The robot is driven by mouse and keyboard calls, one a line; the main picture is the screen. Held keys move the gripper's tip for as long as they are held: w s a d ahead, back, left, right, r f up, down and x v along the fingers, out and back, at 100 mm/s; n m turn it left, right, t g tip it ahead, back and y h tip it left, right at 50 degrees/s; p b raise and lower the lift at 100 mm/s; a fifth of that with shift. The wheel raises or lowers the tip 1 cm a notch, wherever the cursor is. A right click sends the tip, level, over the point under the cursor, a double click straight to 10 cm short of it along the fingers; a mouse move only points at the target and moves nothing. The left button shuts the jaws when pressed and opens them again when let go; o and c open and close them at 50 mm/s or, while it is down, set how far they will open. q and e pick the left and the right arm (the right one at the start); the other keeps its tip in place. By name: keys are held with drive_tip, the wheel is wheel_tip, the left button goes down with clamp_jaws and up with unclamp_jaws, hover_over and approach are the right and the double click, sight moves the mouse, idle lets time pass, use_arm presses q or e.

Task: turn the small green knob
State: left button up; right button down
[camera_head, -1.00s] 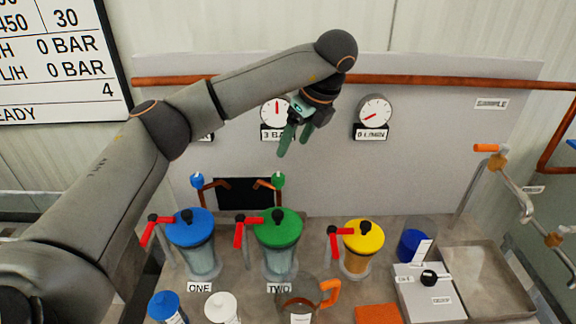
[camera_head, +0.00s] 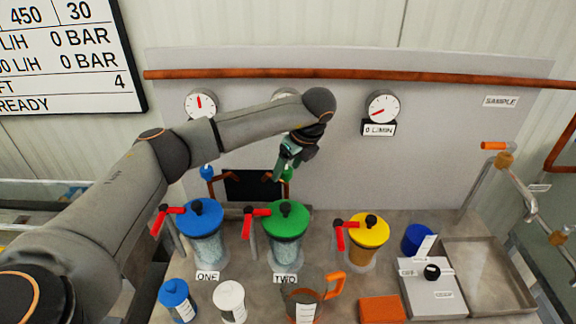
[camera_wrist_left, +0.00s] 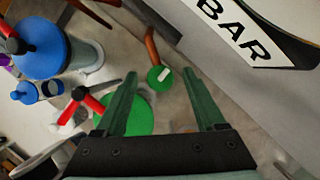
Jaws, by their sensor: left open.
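The small green knob (camera_head: 288,174) sits on a copper pipe above the green-lidded container (camera_head: 286,222). In the head view my left gripper (camera_head: 281,170) partly covers it. In the left wrist view the knob (camera_wrist_left: 158,84), with a pale bar on its face, appears between the tips of my open, empty left gripper (camera_wrist_left: 162,76). The fingers point towards it, and I see no contact. The green lid lies partly hidden behind the left-hand finger in that view. My right gripper is not in view.
The small blue knob (camera_head: 207,171) is to the left. Red-handled valves (camera_head: 257,212) stand beside the blue-lidded (camera_head: 200,218), green-lidded and yellow-lidded (camera_head: 369,231) containers. The upright grey panel (camera_head: 340,190) with gauges is behind. A copper jug (camera_head: 305,299) stands in front.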

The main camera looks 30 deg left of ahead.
use_arm(q)
clamp_jaws()
idle(0.5)
drive_tip(key=shift+m, duration=0.3)
drive_tip(key=m+b, duration=0.1)
drive_tip(key=m+t+b, duration=0.1)
drive_tip(key=m+b, duration=0.1)
drive_tip(key=shift+s+f+t+h, duration=0.1)
drive_tip(key=shift+f+t+h, duration=0.1)
drive_tip(key=shift+t+h, duration=0.1)
drive_tip(key=m+b, duration=0.2)
drive_tip(key=m, duration=0.1)
drive_tip(key=m+t+h+b, duration=0.1)
drive_tip(key=m, duration=0.1)
drive_tip(key=shift+s+a+m+h+b, duration=0.1)
drive_tip(key=shift+a+m+h+b, duration=0.05)
drive_tip(key=shift+m+h+b, duration=0.2)
drive_tip(key=m+h+b, duration=0.1)
drive_tip(key=m, duration=0.2)
drive_tip(key=shift+a+r+m+t, duration=0.1)
drive_tip(key=shift+m+t, duration=0.25)
drive_tip(key=shift+t, duration=0.05)
drive_tip(key=shift+a+r+m+h, duration=0.1)
drive_tip(key=shift+m+h, duration=0.75)
drive_tip(key=shift+m, duration=1.05)
